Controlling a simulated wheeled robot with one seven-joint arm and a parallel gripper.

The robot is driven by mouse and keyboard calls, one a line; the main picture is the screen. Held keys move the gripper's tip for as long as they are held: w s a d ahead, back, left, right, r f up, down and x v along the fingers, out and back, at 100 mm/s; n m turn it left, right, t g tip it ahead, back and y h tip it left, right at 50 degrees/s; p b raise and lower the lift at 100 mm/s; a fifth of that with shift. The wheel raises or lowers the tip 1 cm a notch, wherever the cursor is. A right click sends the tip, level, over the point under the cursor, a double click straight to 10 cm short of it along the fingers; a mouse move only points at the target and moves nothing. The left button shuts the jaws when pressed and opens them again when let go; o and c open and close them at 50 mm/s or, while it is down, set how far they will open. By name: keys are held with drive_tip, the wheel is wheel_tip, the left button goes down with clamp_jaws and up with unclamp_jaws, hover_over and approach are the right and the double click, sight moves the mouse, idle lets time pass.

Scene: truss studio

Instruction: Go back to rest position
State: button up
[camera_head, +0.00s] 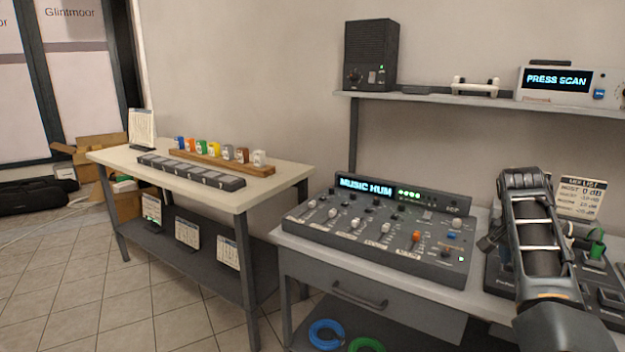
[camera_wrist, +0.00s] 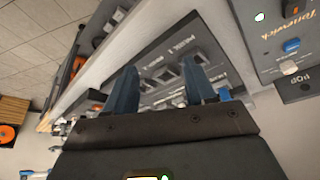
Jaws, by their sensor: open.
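My arm reaches in from the lower right of the head view, over the right end of the bench. My gripper (camera_wrist: 162,88) shows in the wrist view with two blue-grey fingers spread apart and nothing between them. In the head view my arm hides much of a dark unit (camera_head: 497,272) at the right, and the gripper's fingers cannot be made out there.
A mixing console (camera_head: 375,230) with a lit "MUSIC HUM" display stands left of my arm. A shelf (camera_head: 430,99) above holds a speaker (camera_head: 371,54) and a "PRESS SCAN" device (camera_head: 556,86). A side table (camera_head: 120,156) stands at left. The tiled floor (camera_head: 70,285) there is clear.

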drive_tip(key=s+a+f+n+t+h, duration=0.1)
drive_tip(key=s+f+n+t, duration=0.1)
drive_tip(key=s+f, duration=0.5)
drive_tip(key=s+a+f+n+t, duration=0.1)
drive_tip(key=s+a+f+n, duration=0.15)
drive_tip(key=f, duration=0.75)
drive_tip(key=s+a+f+n+t, duration=0.2)
drive_tip(key=s+a+f, duration=0.15)
drive_tip(key=s, duration=0.45)
drive_tip(key=s+a+f+n+t, duration=0.2)
drive_tip(key=s+a+f, duration=0.15)
drive_tip(key=s, duration=0.45)
drive_tip(key=s+a+r+n+t+y, duration=0.2)
drive_tip(key=s+a+r, duration=0.15)
drive_tip(key=s, duration=0.55)
drive_tip(key=s+a+r+n+t+y, duration=0.1)
drive_tip(key=s+a+r, duration=0.1)
drive_tip(key=s+a, duration=0.45)
drive_tip(key=s+a+r+n+t+y, duration=0.1)
drive_tip(key=s+a+r, duration=0.1)
drive_tip(key=s+r, duration=0.5)
drive_tip(key=s+a+r+n+t+y, duration=0.1)
drive_tip(key=s+a+r+t, duration=0.1)
drive_tip(key=s+r, duration=0.6)
wheel_tip(320, 180, up, 2)
drive_tip(key=shift+s+a+r, duration=0.15)
drive_tip(key=shift+a+r, duration=0.1)
drive_tip(key=shift+a, duration=0.2)
